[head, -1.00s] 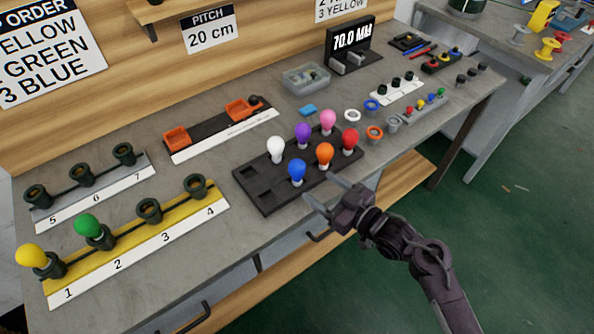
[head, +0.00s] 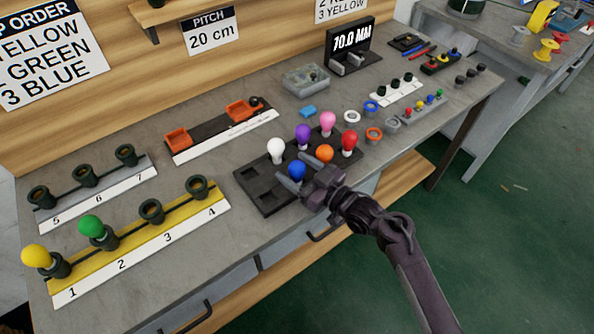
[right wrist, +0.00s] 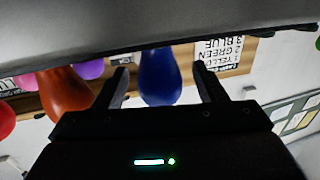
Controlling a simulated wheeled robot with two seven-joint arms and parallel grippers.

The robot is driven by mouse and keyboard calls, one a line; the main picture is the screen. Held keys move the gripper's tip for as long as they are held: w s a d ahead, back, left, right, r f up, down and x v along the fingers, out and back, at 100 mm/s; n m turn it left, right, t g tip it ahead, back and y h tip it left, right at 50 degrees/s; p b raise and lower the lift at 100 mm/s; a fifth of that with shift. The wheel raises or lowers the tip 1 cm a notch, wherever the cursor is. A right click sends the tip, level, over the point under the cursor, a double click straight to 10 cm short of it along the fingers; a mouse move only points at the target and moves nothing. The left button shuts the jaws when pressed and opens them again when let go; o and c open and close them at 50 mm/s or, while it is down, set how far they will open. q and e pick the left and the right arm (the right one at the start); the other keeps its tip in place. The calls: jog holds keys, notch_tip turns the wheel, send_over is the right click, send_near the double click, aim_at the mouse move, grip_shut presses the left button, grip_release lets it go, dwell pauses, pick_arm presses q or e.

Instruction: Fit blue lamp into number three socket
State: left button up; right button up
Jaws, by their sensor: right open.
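The blue lamp (head: 297,170) stands in the dark lamp tray (head: 285,205), its lower part hidden by my right gripper. My right gripper (head: 284,174) is open at the tray's front edge, its fingers reaching toward the blue lamp. In the right wrist view the blue lamp (right wrist: 160,78) shows between the two open fingers (right wrist: 160,85). The number three socket (head: 151,211) is an empty dark cup on the yellow strip (head: 115,252). A yellow lamp (head: 36,256) is in socket one and a green lamp (head: 91,226) in socket two. My left gripper is not in view.
White (head: 276,148), purple (head: 303,136), pink (head: 328,122), orange (head: 324,153) and red (head: 349,141) lamps crowd the tray around the blue one. Empty grey-strip sockets (head: 83,176) stand behind the yellow strip. Bare table lies between strip and tray.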

jog(key=c, duration=1)
jog(key=shift+r, duration=0.1)
